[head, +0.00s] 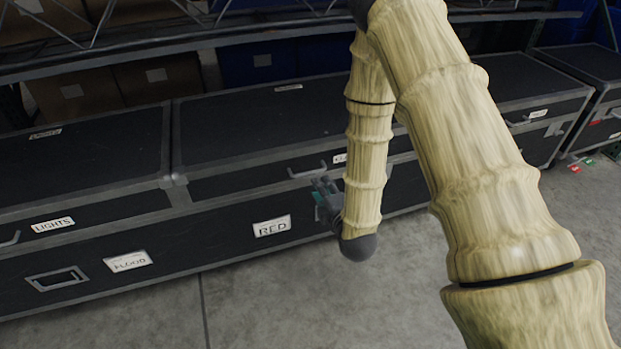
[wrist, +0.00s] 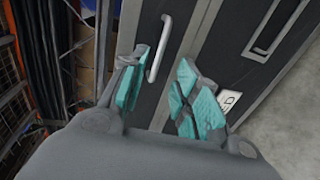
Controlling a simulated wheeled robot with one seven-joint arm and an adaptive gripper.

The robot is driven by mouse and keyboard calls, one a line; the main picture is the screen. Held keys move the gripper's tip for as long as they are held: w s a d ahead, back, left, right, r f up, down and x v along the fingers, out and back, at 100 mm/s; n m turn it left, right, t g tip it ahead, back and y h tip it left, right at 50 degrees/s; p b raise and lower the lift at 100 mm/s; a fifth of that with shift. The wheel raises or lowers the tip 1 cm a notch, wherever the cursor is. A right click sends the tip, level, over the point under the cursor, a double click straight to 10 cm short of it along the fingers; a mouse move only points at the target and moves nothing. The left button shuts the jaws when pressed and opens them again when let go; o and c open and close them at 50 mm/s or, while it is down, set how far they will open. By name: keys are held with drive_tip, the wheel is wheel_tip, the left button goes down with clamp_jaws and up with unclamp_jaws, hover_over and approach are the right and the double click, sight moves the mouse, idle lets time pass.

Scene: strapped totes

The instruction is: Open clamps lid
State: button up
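The black lid (head: 265,125) in the middle of the long case is shut. A grey bar handle (head: 307,171) sticks out from its front edge. A white label (head: 339,158) beside the handle is mostly hidden by my arm; only its first letters show, so I cannot read it fully. My gripper (head: 321,189) is at the front of the case, just below and right of the handle. In the wrist view my gripper (wrist: 162,66) has its teal-padded fingers spread, with the handle (wrist: 159,48) ahead between them, nearer the left finger. I see no contact.
Left of it is another shut lid (head: 80,160) with a LIGHTS label (head: 53,224). A RED label (head: 272,227) is on the case front. More black cases (head: 525,85) stand at right. A rack shelf (head: 250,32) hangs behind and above. Grey floor (head: 265,300) in front is clear.

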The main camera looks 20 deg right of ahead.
sight(311, 173)
drive_tip(key=w, duration=0.3)
drive_tip(key=w+f+b, duration=0.1)
drive_tip(key=w, duration=0.2)
drive_tip(key=w+f, duration=0.1)
drive_tip(key=w, duration=0.3)
drive_tip(key=shift+w+a+b, duration=0.1)
drive_tip(key=shift+a+b, duration=0.1)
drive_tip(key=shift+b, duration=0.2)
drive_tip(key=shift+c, duration=0.2)
clamp_jaws()
